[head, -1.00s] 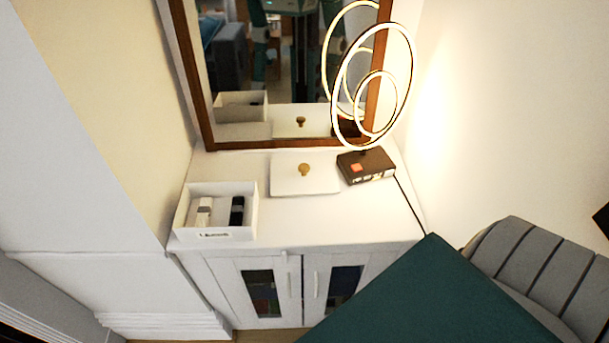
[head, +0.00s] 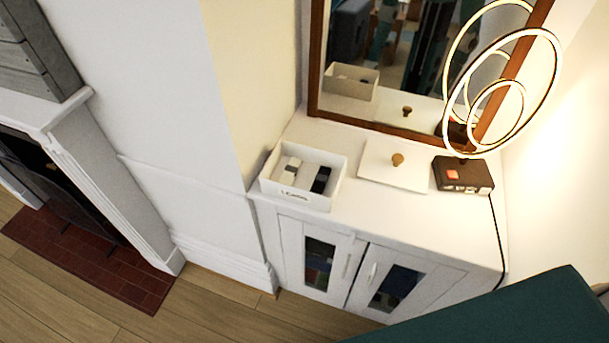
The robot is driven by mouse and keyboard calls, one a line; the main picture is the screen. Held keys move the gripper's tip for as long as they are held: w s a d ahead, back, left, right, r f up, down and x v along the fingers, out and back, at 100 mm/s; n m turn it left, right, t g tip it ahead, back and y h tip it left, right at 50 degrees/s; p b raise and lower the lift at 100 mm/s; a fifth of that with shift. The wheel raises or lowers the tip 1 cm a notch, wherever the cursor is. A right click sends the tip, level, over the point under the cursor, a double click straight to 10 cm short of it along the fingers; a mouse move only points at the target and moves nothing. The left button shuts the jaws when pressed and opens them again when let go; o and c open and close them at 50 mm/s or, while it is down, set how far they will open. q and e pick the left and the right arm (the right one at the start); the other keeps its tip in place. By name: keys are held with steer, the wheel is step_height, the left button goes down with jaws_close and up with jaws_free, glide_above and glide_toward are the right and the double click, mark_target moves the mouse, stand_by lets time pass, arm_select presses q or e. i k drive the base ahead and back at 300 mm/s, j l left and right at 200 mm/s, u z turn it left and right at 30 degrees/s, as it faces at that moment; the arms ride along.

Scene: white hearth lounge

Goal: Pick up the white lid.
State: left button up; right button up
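The white lid (head: 377,172) lies flat on the white cabinet top (head: 400,218), in front of the mirror. It is a square plate with a round wooden knob (head: 397,159) on it. An open white box (head: 330,194) stands to its left, with a white item and a black item inside. A dark lamp base (head: 463,175) stands close to its right. Neither of my grippers is in view.
A wood-framed mirror (head: 316,60) stands behind the lid. The lamp's glowing rings (head: 547,100) rise at right, and its cord runs down the cabinet. A dark green surface (head: 510,318) fills the lower right. Wooden floor (head: 215,305) is clear at lower left, beside a brick hearth (head: 85,262).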

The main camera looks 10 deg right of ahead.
mark_target(392, 165)
steer(key=j+z, duration=0.35)
steer(key=j, duration=0.15)
steer(key=j+z, duration=0.35)
steer(key=j, duration=0.2)
steer(key=k, duration=0.05)
